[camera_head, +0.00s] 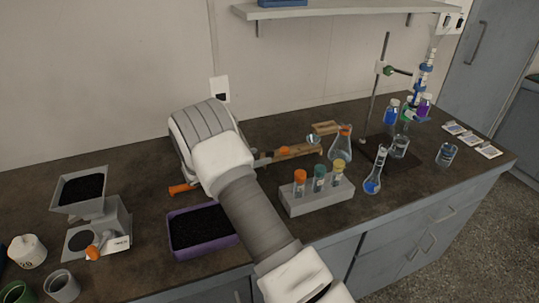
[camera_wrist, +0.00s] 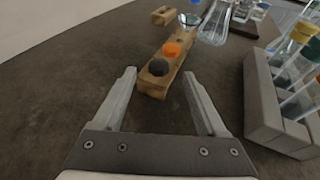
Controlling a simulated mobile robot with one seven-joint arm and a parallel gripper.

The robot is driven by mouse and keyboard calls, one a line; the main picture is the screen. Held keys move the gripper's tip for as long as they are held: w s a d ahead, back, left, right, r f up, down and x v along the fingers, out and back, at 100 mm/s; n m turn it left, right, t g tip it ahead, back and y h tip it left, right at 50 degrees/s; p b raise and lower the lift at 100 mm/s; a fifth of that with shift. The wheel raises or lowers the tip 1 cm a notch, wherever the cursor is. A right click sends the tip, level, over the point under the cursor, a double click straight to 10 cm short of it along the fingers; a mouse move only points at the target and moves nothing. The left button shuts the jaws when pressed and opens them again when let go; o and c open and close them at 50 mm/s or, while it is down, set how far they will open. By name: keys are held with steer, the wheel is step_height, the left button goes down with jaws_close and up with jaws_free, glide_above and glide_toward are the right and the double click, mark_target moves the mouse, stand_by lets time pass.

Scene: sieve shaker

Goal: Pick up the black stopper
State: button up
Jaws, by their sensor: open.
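The black stopper (camera_wrist: 158,67) sits at the near end of a narrow wooden block (camera_wrist: 153,88) in the wrist view. An orange stopper (camera_wrist: 171,50) sits just behind it on the same block. My gripper (camera_wrist: 159,74) is open and empty, and its two fingers point toward the block's near end, one to each side of the black stopper in the picture. I cannot tell the remaining distance. In the head view the orange stopper (camera_head: 283,150) shows beside my gripper (camera_head: 263,159), while I cannot make out the black stopper there.
A grey rack (camera_head: 315,195) with capped tubes stands right of the block. Behind are an orange-marked flask (camera_head: 341,143) and a smaller wooden block (camera_head: 325,127). A purple tray (camera_head: 203,247) of dark grains lies at front left. Bare counter lies left of the block.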

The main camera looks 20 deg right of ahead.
mark_target(267, 154)
steer(key=x, duration=0.4)
steer(key=shift+w+a, duration=0.1)
steer(key=shift+a, duration=0.05)
jaws_close()
